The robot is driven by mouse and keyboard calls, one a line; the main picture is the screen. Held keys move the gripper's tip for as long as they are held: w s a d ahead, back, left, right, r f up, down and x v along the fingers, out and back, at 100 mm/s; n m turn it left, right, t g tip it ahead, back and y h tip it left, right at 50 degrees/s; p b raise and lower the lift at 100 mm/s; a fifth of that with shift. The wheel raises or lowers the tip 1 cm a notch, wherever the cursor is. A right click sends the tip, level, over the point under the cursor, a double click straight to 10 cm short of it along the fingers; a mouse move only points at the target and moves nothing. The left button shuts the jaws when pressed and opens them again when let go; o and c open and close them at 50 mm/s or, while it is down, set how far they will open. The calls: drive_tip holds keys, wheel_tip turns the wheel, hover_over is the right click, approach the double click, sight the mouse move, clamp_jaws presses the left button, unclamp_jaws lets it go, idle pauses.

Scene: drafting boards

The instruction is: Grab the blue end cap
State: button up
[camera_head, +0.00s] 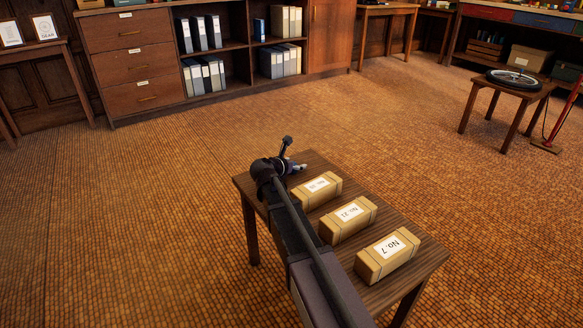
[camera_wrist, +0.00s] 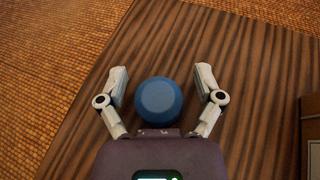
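The blue end cap (camera_wrist: 159,100) is a round blue piece on the striped brown wooden table (camera_wrist: 235,55). In the wrist view it lies between the two open fingers of my gripper (camera_wrist: 160,80), with a clear gap on each side. In the head view my gripper (camera_head: 297,168) is at the far left corner of the small table (camera_head: 325,165), pointing down. The blue cap cannot be made out clearly there, being small and close to the gripper.
Three tan labelled boxes stand in a row on the table: one (camera_head: 330,181) near the gripper, a middle one (camera_head: 335,232), and one marked No. 7 (camera_head: 375,267) at the near end. A stool with a wheel (camera_head: 515,79) stands far right. The floor around is clear.

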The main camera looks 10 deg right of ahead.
drive_tip(key=c, duration=0.9)
drive_tip(key=shift+o, duration=0.2)
drive_tip(key=shift+r, duration=0.1)
wheel_tip(320, 180, up, 10)
drive_tip(key=p, duration=1)
